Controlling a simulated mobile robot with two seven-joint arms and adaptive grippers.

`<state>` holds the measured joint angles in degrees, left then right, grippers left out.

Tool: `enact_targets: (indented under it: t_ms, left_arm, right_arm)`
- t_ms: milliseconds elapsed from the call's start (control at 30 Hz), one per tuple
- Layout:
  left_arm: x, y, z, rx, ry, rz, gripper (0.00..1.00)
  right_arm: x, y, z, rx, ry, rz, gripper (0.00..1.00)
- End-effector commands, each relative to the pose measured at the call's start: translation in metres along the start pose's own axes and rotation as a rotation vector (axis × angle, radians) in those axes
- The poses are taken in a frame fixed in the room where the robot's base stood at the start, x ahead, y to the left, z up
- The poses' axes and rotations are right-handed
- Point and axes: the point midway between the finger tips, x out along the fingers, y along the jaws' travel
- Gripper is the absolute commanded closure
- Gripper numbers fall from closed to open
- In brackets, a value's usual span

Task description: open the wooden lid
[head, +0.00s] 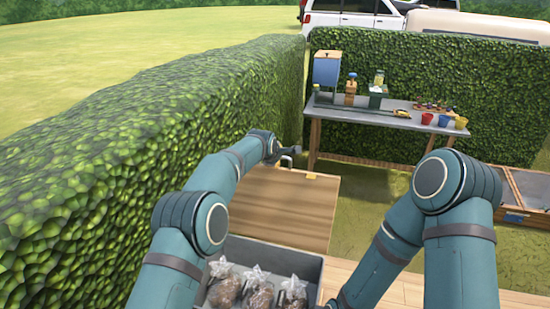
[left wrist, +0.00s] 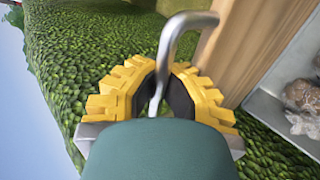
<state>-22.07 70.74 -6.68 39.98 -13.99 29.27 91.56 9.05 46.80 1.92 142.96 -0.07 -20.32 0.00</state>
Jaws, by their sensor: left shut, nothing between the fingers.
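The wooden lid (head: 285,205) stands raised at the far side of the grey box (head: 315,262), and the inside of the box shows. A metal handle (head: 287,160) is at the lid's top edge. My left gripper (head: 282,154) is at that top edge, beside the handle. In the left wrist view the bent metal handle (left wrist: 172,45) runs in front of the yellow fingers of my left gripper (left wrist: 162,95). The fingers are shut with nothing gripped; the wooden lid (left wrist: 265,40) is to their right. My right arm comes in from the right, and its gripper is out of view.
Several clear bags with brown contents (head: 260,295) lie in the box. A hedge (head: 120,150) runs close along the left. A table (head: 390,115) with pots and tools stands behind, before another hedge. A wooden-framed box (head: 525,190) is at the right; grass between is clear.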

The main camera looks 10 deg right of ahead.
Motion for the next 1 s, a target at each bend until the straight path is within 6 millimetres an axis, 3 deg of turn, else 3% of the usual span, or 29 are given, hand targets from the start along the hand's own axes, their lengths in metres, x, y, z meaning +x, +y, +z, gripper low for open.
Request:
enact_targets:
  t_ms: [33, 100, 133, 567, 767, 1000]
  left_arm:
    - [-0.006, 0.011, -0.001, -0.002, 0.002, 0.023, 0.89]
    - [-0.006, 0.01, -0.001, -0.001, 0.002, 0.021, 0.65]
    - [-0.005, 0.009, -0.001, -0.001, 0.002, 0.019, 0.59]
    - [-0.007, 0.005, 0.0, 0.0, 0.0, 0.009, 0.59]
    - [-0.026, 0.005, -0.001, -0.001, 0.0, 0.009, 0.59]
    - [-0.062, 0.005, 0.0, 0.001, 0.0, 0.011, 0.59]
  right_arm:
    - [-0.001, 0.0, 0.0, 0.0, 0.0, 0.0, 0.53]
    - [-0.001, 0.0, 0.0, 0.0, 0.0, 0.0, 0.53]
    - [-0.001, 0.0, 0.0, 0.0, 0.0, 0.0, 0.53]
    - [0.0, 0.0, 0.0, 0.0, 0.0, 0.0, 0.53]
    - [0.0, 0.0, 0.0, 0.0, 0.0, 0.0, 0.53]
    - [0.0, 0.0, 0.0, 0.0, 0.0, 0.0, 0.53]
